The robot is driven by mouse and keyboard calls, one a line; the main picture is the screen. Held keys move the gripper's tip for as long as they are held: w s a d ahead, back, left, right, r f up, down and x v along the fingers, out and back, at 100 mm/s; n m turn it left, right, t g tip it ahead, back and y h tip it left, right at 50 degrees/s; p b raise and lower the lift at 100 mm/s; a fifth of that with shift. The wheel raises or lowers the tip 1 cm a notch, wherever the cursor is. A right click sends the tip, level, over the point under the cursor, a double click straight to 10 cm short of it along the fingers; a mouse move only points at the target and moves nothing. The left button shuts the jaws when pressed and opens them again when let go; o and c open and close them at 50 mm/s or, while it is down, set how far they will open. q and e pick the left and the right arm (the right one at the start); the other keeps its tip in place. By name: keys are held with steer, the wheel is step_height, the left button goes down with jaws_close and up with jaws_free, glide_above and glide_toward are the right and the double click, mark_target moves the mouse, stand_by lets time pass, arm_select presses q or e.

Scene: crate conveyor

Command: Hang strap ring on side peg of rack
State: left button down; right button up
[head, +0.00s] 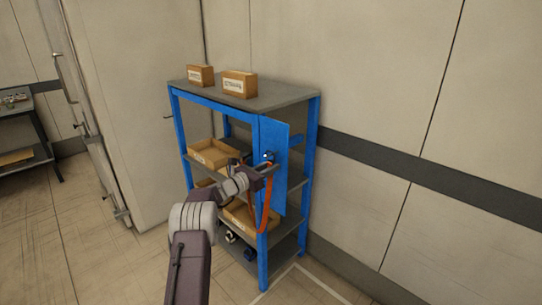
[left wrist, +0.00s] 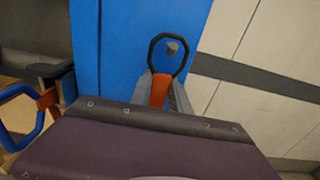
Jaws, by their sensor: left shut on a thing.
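My left gripper (head: 273,169) is at the rack's blue side panel (head: 281,140). It is shut on the orange strap (head: 264,205), which hangs down from it. In the left wrist view the gripper's fingers (left wrist: 168,90) pinch the strap (left wrist: 160,88) just below its black ring (left wrist: 151,54). The ring stands upright in front of the blue panel (left wrist: 120,50). A short grey peg (left wrist: 171,47) shows inside the ring's opening; I cannot tell whether it passes through. A blue loop (left wrist: 38,118) on an orange piece shows at the left. My right gripper is not in view.
The rack's grey top (head: 265,99) bears two cardboard boxes (head: 201,76) (head: 239,84). Lower shelves hold open trays (head: 210,151). The wall stands behind and right of the rack. Floor is clear at the front right.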

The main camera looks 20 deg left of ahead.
arm_select(q)
steer(key=shift+f, duration=0.1)
steer(key=shift+w+d+f+b, duration=0.1)
steer(key=shift+w+f+b, duration=0.05)
steer(key=shift+b, duration=0.2)
stand_by(0.4)
steer(key=c, duration=1.1)
jaws_free()
steer(key=shift+c, duration=0.2)
steer(key=v, duration=0.9)
